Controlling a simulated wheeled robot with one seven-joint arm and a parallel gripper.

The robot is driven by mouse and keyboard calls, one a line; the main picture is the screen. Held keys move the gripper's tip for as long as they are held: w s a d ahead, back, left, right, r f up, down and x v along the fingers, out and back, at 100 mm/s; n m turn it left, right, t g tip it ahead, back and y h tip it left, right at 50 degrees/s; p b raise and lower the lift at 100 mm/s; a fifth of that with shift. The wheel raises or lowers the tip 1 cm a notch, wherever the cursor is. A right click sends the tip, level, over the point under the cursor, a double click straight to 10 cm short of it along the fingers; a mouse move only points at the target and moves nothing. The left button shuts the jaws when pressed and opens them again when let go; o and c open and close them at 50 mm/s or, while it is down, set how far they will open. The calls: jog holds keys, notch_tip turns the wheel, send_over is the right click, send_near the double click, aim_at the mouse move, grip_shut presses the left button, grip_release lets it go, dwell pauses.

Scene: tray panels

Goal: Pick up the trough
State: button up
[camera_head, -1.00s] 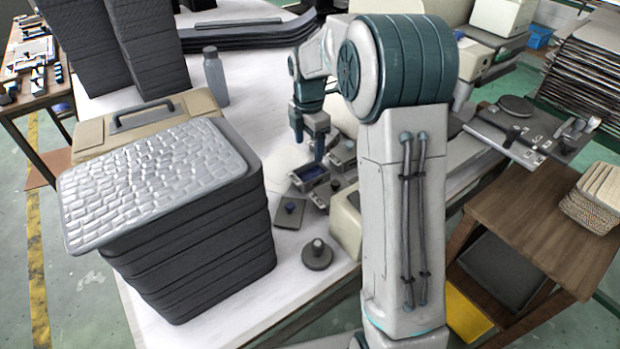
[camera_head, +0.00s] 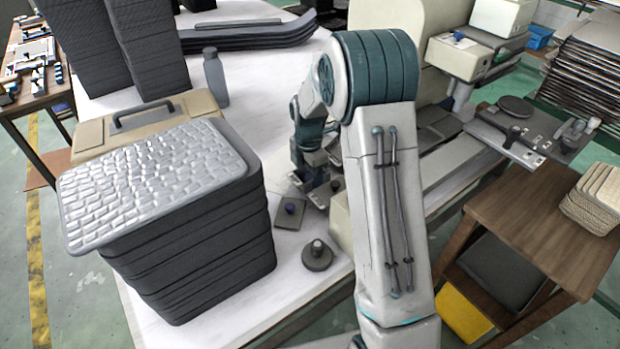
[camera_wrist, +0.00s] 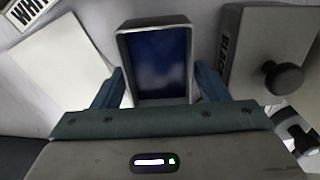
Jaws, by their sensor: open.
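The trough (camera_wrist: 155,22) is a grey open box with a dark blue inside. In the wrist view it lies between the two blue fingers of my gripper (camera_wrist: 160,78). The fingers are open, one on each side, with a narrow gap showing near each tip. In the head view my gripper (camera_head: 315,180) is low over the white table, and I cannot make out the trough there.
A grey block with a black knob (camera_wrist: 284,78) stands right of the trough, and a white sheet (camera_wrist: 60,62) lies left. In the head view, a round knobbed weight (camera_head: 317,258) and a small dark plate (camera_head: 289,214) are close by. A tall stack of black trays (camera_head: 200,245) stands left.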

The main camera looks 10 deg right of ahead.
jog(key=c, duration=0.9)
jog(key=shift+r, duration=0.15)
